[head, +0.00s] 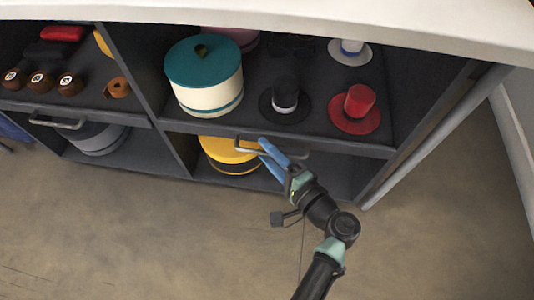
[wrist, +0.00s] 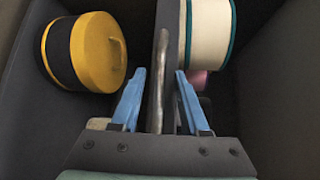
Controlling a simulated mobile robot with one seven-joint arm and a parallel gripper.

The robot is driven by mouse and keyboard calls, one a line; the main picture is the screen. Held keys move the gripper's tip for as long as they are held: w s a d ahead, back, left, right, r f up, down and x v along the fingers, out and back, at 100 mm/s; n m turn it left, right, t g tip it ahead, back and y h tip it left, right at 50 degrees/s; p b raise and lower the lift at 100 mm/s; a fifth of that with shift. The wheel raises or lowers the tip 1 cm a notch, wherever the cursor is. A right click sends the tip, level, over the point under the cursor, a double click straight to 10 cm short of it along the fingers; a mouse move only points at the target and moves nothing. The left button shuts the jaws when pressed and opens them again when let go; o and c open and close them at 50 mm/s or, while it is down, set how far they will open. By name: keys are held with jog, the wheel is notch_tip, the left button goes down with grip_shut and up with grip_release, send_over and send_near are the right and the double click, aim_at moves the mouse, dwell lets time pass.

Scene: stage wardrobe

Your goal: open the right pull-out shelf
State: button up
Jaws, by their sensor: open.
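The right pull-out shelf (head: 330,140) is a dark board carrying hats and a hat box; its front looks about level with the cabinet frame. Its grey bar handle (head: 243,150) is on the front edge. In the wrist view, the handle (wrist: 157,100) runs upright between the two fingers of my gripper (wrist: 160,73), with a gap visible on each side. The shelf edge (wrist: 167,35) lies behind it. Whether a finger touches the bar I cannot tell.
On the shelf stand a teal-lidded cream box (head: 204,80), a black hat (head: 285,98) and a red hat (head: 357,105). A yellow round box (head: 228,150) sits below. The left shelf has its own handle (head: 58,122). The floor (head: 130,230) in front is clear.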

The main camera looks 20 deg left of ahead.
jog(key=shift+w+a, duration=0.15)
jog(key=shift+a, duration=0.05)
grip_shut()
dwell(1.4)
